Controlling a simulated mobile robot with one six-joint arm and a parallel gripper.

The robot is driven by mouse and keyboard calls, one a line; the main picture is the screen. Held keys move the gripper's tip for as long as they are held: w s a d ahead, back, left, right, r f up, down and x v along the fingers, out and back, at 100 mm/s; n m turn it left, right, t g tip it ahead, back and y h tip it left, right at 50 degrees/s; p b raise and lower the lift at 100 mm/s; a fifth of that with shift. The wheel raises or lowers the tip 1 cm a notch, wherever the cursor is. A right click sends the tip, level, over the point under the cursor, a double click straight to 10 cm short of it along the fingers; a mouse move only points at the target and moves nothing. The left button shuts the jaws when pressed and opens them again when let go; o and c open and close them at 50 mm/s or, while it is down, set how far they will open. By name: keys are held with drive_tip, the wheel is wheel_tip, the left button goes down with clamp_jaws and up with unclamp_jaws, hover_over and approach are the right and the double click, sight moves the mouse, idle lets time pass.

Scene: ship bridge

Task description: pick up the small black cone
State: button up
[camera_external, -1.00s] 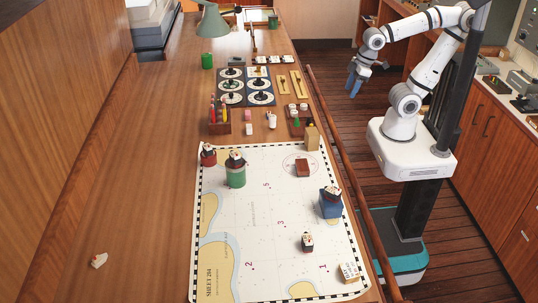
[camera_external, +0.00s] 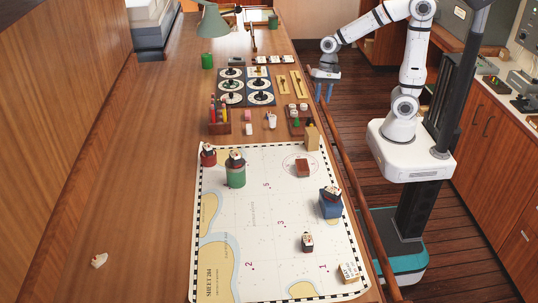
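Several small dark pieces stand on round white discs on the dark six-square board (camera_external: 272,102) at the far part of the table. They are too small to tell whether one is the small black cone. My gripper (camera_external: 324,97) points down with its two blue fingers apart and nothing between them. It is to the right of the board, beyond the table's right edge, and touches nothing.
A chart (camera_external: 255,235) covers the near table, with a green cylinder (camera_external: 236,176), a blue block (camera_external: 330,207) and a small ship (camera_external: 307,242) on it. A pen holder (camera_external: 220,126) and green lamp (camera_external: 212,20) stand farther back. A wooden rail (camera_external: 345,165) runs along the right edge.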

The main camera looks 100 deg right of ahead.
sight(309, 121)
drive_tip(key=w+d+f+m+y, duration=0.1)
drive_tip(key=w+d+f+m, duration=0.2)
drive_tip(key=d+f+m, duration=0.3)
drive_tip(key=shift+m, duration=0.6)
drive_tip(key=x, duration=0.2)
drive_tip(key=a+x, duration=0.1)
drive_tip(key=x, duration=0.4)
drive_tip(key=shift+w+a+r, duration=0.2)
drive_tip(key=shift+w+r, duration=0.05)
drive_tip(key=shift+r, duration=0.05)
drive_tip(key=c, duration=0.6)
